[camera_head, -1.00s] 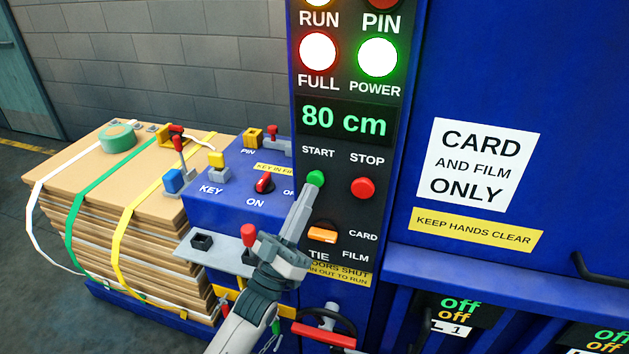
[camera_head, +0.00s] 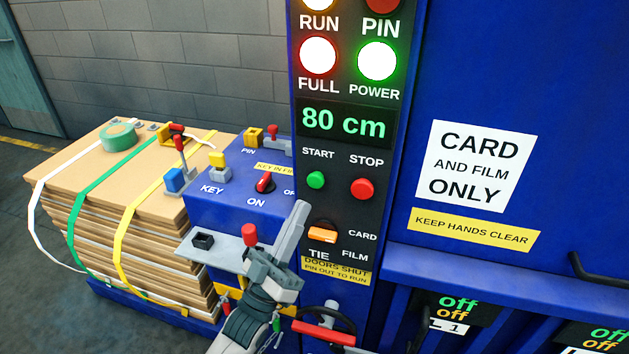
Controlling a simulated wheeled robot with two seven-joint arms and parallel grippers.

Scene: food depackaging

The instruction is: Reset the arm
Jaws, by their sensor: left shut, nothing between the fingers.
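My left gripper (camera_head: 297,212) is shut and empty. Its fingertips point up in front of the control panel (camera_head: 341,268), below the green START button (camera_head: 316,180) and to the left of the orange TIE switch (camera_head: 323,233). The fingertips are apart from the START button in the picture. The red STOP button (camera_head: 364,189) is to the right of START. My right gripper is not in view.
The display (camera_head: 345,121) reads 80 cm, with lit FULL (camera_head: 318,55) and POWER (camera_head: 377,60) lamps above. A strapped cardboard stack (camera_head: 60,183) stands at left. A red-handled lever (camera_head: 324,332) is low, right of my gripper. A blue box (camera_head: 215,192) carries the key switch (camera_head: 264,183).

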